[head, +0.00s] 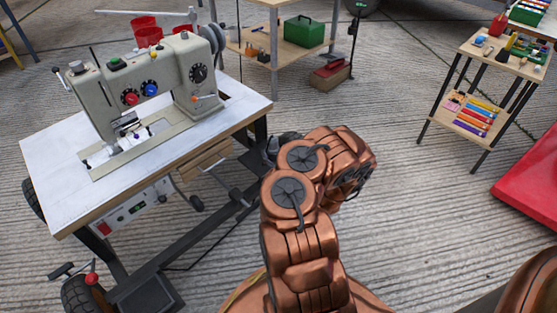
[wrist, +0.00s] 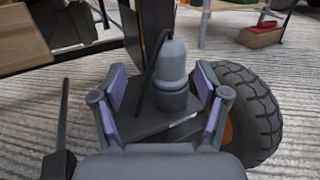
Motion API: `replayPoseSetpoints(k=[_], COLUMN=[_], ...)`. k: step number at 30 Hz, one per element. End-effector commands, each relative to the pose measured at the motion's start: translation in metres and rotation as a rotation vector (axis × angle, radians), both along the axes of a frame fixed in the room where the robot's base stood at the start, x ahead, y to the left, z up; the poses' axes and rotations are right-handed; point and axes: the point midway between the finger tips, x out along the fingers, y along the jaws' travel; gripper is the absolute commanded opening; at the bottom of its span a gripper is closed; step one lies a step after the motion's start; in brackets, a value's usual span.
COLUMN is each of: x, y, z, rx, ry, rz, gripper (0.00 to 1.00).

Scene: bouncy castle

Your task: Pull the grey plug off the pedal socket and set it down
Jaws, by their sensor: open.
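In the wrist view the grey plug (wrist: 171,75) stands upright, a rounded cylinder with a wider lower collar. A dark cable runs from its top. My gripper (wrist: 161,76) is open, with one purple-padded finger on each side of the plug and visible gaps to both. In the head view my copper arm hides the plug and most of the gripper.
A rubber wheel (wrist: 245,112) is close to the right finger. A sewing machine (head: 145,85) stands on a white-topped table (head: 65,180) at left. A shelf (head: 262,62) and a small tool stand (head: 498,68) are farther back. Open floor (head: 420,230) lies to the right.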

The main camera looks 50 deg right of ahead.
Motion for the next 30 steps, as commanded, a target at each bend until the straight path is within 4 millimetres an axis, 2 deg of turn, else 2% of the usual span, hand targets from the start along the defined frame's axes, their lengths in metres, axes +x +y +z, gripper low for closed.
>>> replayPoseSetpoints(k=[1,5,21,30], x=[-0.005,-0.007,0.050,0.059], y=[-0.004,-0.009,-0.039,-0.044], z=[-0.009,-0.015,-0.015,-0.013], rx=[0.003,0.005,0.003,0.005], ry=[0.011,0.020,0.018,0.018], rz=[-0.015,-0.029,-0.026,-0.028], gripper=[0.74,0.74,0.74,0.74])
